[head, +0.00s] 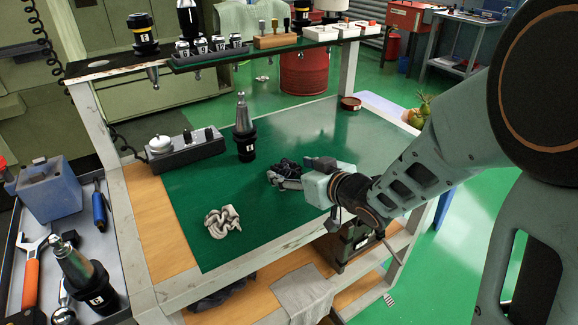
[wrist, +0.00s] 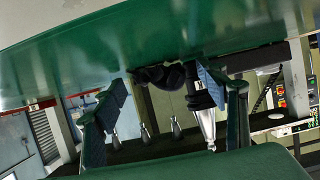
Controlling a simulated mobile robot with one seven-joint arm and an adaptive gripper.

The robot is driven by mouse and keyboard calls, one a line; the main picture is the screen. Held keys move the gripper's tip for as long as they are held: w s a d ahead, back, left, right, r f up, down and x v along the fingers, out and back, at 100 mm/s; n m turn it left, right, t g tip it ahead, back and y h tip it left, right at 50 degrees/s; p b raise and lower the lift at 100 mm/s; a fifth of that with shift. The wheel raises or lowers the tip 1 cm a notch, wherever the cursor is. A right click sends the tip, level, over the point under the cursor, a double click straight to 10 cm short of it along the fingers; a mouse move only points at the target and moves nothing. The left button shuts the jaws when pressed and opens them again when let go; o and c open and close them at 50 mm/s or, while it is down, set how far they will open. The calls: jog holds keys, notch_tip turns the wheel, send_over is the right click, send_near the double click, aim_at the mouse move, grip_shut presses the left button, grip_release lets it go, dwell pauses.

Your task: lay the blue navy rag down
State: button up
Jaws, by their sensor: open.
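The navy rag (head: 288,166) is a small dark crumpled bundle on the green mat, in the middle of the bench. My gripper (head: 280,179) is low over the mat right at the rag, reaching in from the right and partly covering it. In the wrist view, which looks upside down, the rag (wrist: 160,76) lies against the green surface between my two spread fingers (wrist: 162,88). The fingers are open; the rag seems close to the right one, but I cannot tell if they touch.
A pale crumpled rag (head: 222,222) lies nearer on the green mat (head: 200,185). A black tool holder (head: 244,138) stands upright behind, beside a grey control box (head: 186,148). A raised shelf (head: 200,62) with tooling spans the back. The mat's right part is mostly clear.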

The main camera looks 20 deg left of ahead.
jog(key=shift+c, duration=0.3)
jog(key=c, duration=1.3)
jog(key=shift+r, duration=0.1)
